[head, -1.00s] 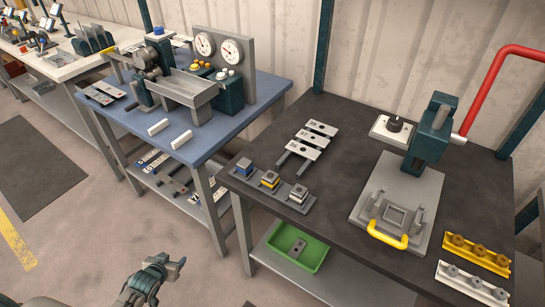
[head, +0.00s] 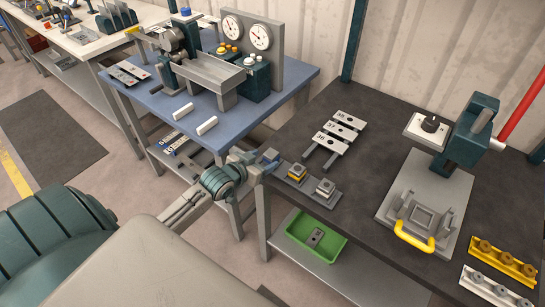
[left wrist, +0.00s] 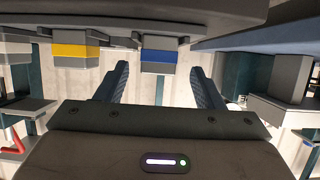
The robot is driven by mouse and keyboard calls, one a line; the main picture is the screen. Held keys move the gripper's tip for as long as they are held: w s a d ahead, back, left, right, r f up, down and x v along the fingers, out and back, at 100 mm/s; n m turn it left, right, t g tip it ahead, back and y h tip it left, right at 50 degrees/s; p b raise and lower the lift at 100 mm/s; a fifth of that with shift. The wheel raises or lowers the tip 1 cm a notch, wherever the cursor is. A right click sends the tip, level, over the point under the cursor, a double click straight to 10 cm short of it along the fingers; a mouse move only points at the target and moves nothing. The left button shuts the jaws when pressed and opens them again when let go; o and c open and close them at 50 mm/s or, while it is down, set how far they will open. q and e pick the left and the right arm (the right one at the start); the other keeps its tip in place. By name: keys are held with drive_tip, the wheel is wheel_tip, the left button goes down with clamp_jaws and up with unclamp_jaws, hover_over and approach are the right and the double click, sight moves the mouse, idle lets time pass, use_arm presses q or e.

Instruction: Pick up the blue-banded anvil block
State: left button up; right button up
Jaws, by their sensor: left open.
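The blue-banded anvil block (head: 271,155) is at the left end of a grey holder (head: 334,202) on the dark table, partly hidden by my left gripper (head: 261,163). In the left wrist view the block (left wrist: 158,56) appears upside down, with its blue band facing the gap between my two fingers. My left gripper is open, with a finger to each side of the block's line; I cannot tell whether the fingers reach around it. A yellow-banded block (head: 297,172) and a grey-white block (head: 325,187) sit beside it. My right gripper is not in view.
Numbered plates (head: 338,132) lie behind the holder. A press with a grey base (head: 425,200) and yellow handle stands to the right. A green bin (head: 315,240) is on the lower shelf. A blue bench (head: 225,125) with a machine stands to the left.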

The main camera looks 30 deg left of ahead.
sight(267, 157)
use_arm(q)
drive_tip(key=shift+w, duration=0.35)
drive_tip(key=p+x, duration=0.1)
drive_tip(key=x, duration=0.3)
drive_tip(key=shift+w+d+r+p, duration=0.15)
drive_tip(key=shift+d+p, duration=0.05)
drive_tip(key=shift+p, duration=0.15)
drive_tip(key=shift+w, duration=0.15)
drive_tip(key=shift+c, duration=1.3)
drive_tip(key=c, duration=1)
drive_tip(key=shift+c, duration=0.2)
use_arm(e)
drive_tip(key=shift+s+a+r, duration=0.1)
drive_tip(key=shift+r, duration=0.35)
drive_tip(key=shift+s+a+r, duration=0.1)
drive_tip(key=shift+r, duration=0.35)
